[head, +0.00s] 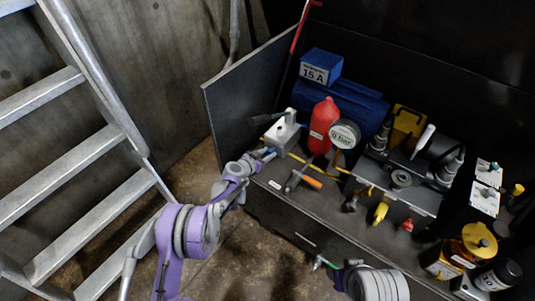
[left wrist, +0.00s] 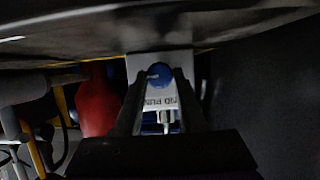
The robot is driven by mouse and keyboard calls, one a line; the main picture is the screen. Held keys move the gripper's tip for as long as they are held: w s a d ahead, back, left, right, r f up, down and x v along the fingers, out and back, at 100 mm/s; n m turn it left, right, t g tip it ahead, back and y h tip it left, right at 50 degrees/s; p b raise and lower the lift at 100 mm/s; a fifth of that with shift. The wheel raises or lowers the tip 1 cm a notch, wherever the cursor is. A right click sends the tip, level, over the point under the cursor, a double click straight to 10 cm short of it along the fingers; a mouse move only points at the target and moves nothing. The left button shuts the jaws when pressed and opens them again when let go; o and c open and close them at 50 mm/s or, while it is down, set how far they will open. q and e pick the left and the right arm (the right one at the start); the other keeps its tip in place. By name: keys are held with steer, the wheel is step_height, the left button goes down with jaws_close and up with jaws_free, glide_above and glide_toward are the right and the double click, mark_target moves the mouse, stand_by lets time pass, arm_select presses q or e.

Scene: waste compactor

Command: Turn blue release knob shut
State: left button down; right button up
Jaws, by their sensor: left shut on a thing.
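The blue release knob (left wrist: 160,75) is round and sits on a pale block marked with partly covered lettering ending in "PUM". In the left wrist view it lies between the two dark fingers of my left gripper (left wrist: 158,88), which is shut on it. In the head view the grey hand pump block (head: 283,134) stands at the left end of the bench, and my left gripper (head: 264,154) reaches its lower front from the left. The knob there is mostly hidden by the fingers.
A red bottle (head: 323,124), a dial gauge (head: 344,134) and a blue motor (head: 345,103) stand close to the pump. A hammer (head: 297,178) lies in front on the dark bench. A metal stair (head: 75,165) rises at the left. Jars (head: 478,241) stand at the right.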

stand_by(0.4)
arm_select(q)
steer(key=shift+w+a+f+n+g+h+b, duration=0.15)
steer(key=shift+n+g+h+b, duration=0.4)
steer(key=shift+n+b, duration=0.4)
steer(key=shift+n+g+h+b, duration=0.25)
steer(key=shift+n+h+b, duration=0.55)
steer(key=shift+n, duration=0.55)
steer(key=c, duration=0.5)
jaws_free()
steer(key=shift+a, duration=0.15)
steer(key=p+v, duration=0.2)
steer(key=v, duration=0.8)
steer(key=shift+s+a, duration=0.25)
steer(key=shift+a, duration=0.05)
